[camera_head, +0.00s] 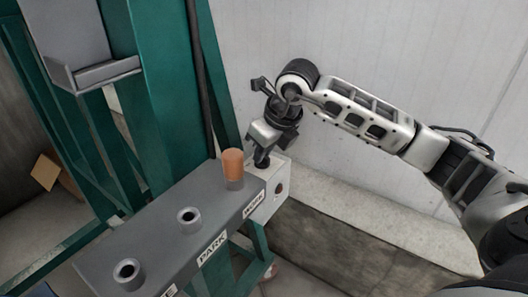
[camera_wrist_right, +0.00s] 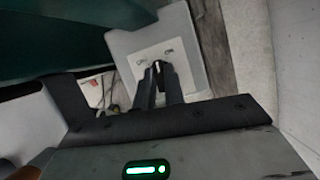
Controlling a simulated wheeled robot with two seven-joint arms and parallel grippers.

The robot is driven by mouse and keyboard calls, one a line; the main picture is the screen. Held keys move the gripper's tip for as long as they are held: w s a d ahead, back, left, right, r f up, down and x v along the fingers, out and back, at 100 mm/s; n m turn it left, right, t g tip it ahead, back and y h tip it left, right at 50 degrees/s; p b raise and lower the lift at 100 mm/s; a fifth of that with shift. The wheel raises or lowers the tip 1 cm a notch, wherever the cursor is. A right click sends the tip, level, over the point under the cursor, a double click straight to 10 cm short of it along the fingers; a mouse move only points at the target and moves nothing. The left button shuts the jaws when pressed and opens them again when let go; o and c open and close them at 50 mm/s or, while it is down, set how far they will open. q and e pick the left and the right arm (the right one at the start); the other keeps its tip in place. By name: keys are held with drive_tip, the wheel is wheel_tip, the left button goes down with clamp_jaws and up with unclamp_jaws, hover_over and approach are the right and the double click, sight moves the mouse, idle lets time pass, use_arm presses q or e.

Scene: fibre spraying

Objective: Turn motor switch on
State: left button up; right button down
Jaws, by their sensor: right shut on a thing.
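The motor switch box (camera_head: 270,203) is a pale box at the right end of the grey shelf. Its light face plate (camera_wrist_right: 147,57) with two small label marks shows in the right wrist view. My right gripper (camera_head: 262,160) comes down onto the top of this box. In the right wrist view its dark fingers (camera_wrist_right: 158,82) are close together over the middle of the plate, shut on the switch knob. The knob is mostly hidden by the fingers, so its setting cannot be read. My left gripper is not in view.
An orange cylinder (camera_head: 233,166) stands upright in the shelf's WORK end, close left of my right gripper. Two empty round sockets (camera_head: 189,217) sit along the grey shelf (camera_head: 160,242). Green frame posts (camera_head: 170,100) rise at left. A pale wall is behind my arm.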

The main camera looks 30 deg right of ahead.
drive_tip(key=shift+m+h, duration=0.4)
drive_tip(key=shift+m, duration=0.5)
drive_tip(key=shift+a+m+h+b, duration=0.1)
drive_tip(key=shift+m+h+b, duration=0.35)
drive_tip(key=shift+m, duration=0.55)
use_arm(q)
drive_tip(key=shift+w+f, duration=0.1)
use_arm(e)
drive_tip(key=shift+m, duration=0.7)
drive_tip(key=shift+m+h, duration=0.25)
drive_tip(key=shift+m, duration=0.05)
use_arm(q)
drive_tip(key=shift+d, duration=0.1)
use_arm(e)
drive_tip(key=c, duration=1.5)
unclamp_jaws()
use_arm(q)
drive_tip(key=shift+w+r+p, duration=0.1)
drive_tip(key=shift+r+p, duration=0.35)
drive_tip(key=shift+p, duration=0.45)
use_arm(e)
drive_tip(key=v, duration=1.6)
